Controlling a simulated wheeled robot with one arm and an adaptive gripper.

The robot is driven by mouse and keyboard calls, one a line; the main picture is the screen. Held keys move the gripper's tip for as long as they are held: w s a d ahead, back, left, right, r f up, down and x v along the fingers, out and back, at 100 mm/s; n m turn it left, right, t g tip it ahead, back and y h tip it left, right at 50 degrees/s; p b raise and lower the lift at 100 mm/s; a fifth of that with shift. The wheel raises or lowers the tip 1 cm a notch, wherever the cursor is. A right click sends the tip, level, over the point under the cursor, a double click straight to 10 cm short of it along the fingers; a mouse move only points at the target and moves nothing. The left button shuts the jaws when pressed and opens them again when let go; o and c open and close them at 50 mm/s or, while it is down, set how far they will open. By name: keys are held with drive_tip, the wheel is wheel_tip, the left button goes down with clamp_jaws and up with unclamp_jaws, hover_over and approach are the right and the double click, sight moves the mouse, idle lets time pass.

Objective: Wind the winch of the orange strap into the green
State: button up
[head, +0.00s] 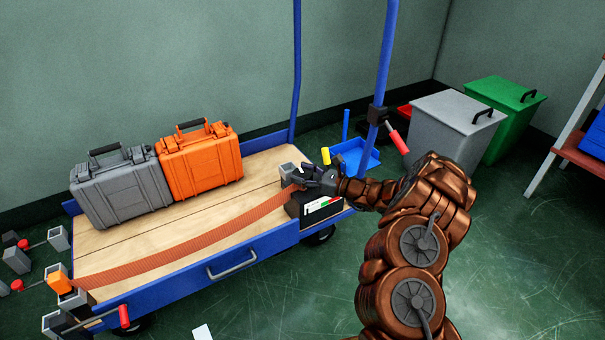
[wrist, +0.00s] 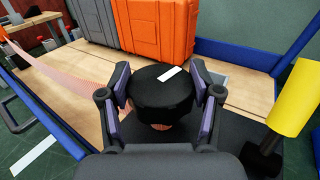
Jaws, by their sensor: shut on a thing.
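The orange strap (head: 190,244) runs along the near side of a cart's wooden deck, from an orange-topped block (head: 60,282) at the left to the winch (head: 296,204) at the right end. It looks slightly bowed in the head view and shows pale at the left of the wrist view (wrist: 52,77). The dark winch housing bears a small gauge (head: 318,207) with white, green and red; its pointer is too small to read. My gripper (head: 318,178) is above the winch. In the wrist view its fingers are shut around a round black knob (wrist: 160,98) with a white mark.
A grey case (head: 120,190) and an orange case (head: 200,165) stand at the deck's back. A yellow handle (wrist: 298,98) rises close to my gripper. Blue posts (head: 385,75) and a red-handled lever (head: 398,140) are near my arm. Grey (head: 450,125) and green (head: 515,105) bins stand behind.

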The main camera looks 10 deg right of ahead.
drive_tip(key=shift+r+m+t+h, duration=0.1)
drive_tip(key=shift+m+t+h, duration=1.1)
drive_tip(key=m+t+h+p, duration=0.1)
drive_tip(key=m+h, duration=0.1)
drive_tip(key=shift+a+r+t+h, duration=0.1)
drive_tip(key=shift+t+h, duration=0.2)
drive_tip(key=shift+t, duration=0.1)
drive_tip(key=m+t+h+p, duration=0.1)
drive_tip(key=m+h+p, duration=0.1)
drive_tip(key=h+p, duration=0.1)
drive_tip(key=shift+s+h+p, duration=0.1)
drive_tip(key=shift+h+p, duration=0.3)
drive_tip(key=shift+p, duration=0.45)
drive_tip(key=m+t+h+p, duration=0.1)
drive_tip(key=m+h+p, duration=0.1)
drive_tip(key=h+p, duration=0.1)
drive_tip(key=shift+m, duration=0.3)
drive_tip(key=shift+m+h+p, duration=0.3)
drive_tip(key=shift+h+p, duration=0.05)
drive_tip(key=shift+h, duration=0.25)
drive_tip(key=o, duration=1.1)
drive_tip(key=shift+o, duration=0.2)
drive_tip(key=shift+f, duration=0.2)
